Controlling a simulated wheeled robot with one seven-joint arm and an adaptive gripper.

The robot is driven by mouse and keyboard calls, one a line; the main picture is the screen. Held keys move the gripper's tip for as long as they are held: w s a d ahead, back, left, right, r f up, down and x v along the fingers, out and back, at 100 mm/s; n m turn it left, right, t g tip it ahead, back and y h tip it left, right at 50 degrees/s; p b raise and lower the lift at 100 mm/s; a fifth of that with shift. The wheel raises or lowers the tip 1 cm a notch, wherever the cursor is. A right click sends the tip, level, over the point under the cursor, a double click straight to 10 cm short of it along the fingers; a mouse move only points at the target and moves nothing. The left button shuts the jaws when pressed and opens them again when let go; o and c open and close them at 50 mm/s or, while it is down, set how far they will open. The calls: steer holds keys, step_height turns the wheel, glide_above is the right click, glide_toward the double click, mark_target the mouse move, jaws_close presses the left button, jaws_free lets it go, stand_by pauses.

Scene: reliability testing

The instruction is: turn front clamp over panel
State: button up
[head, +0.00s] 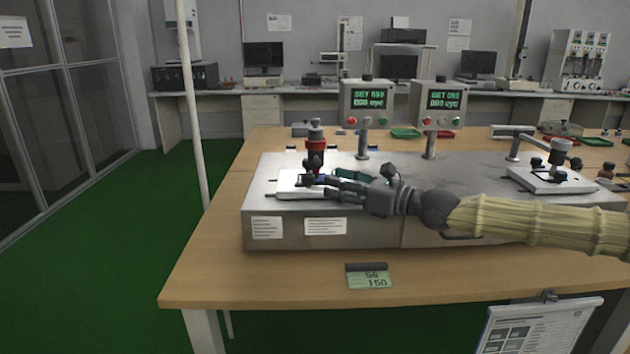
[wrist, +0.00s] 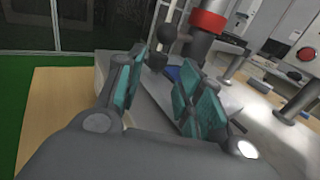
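A white panel (head: 292,186) lies on the left part of the grey test bench, under an upright dark plunger with a red ring (head: 316,144). Dark clamp parts (head: 308,179) show at the panel, partly hidden by my fingers; I cannot tell which way the front clamp is turned. My gripper (head: 328,187) reaches in from the right, low at the panel's right side. In the wrist view its teal-padded fingers (wrist: 163,88) are spread apart. Black ball knobs (wrist: 157,61) show beyond and between the fingertips, with no clear contact. The red ring (wrist: 208,22) is beyond the right finger.
A second station with a white panel (head: 551,181) and black knobs is at the right.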

mark_target(313, 177)
steer(key=shift+b+x, duration=0.3)
steer(key=shift+x, duration=3.1)
steer(key=c, duration=0.7)
steer(key=shift+c, duration=0.2)
steer(key=shift+s+a+r, duration=0.1)
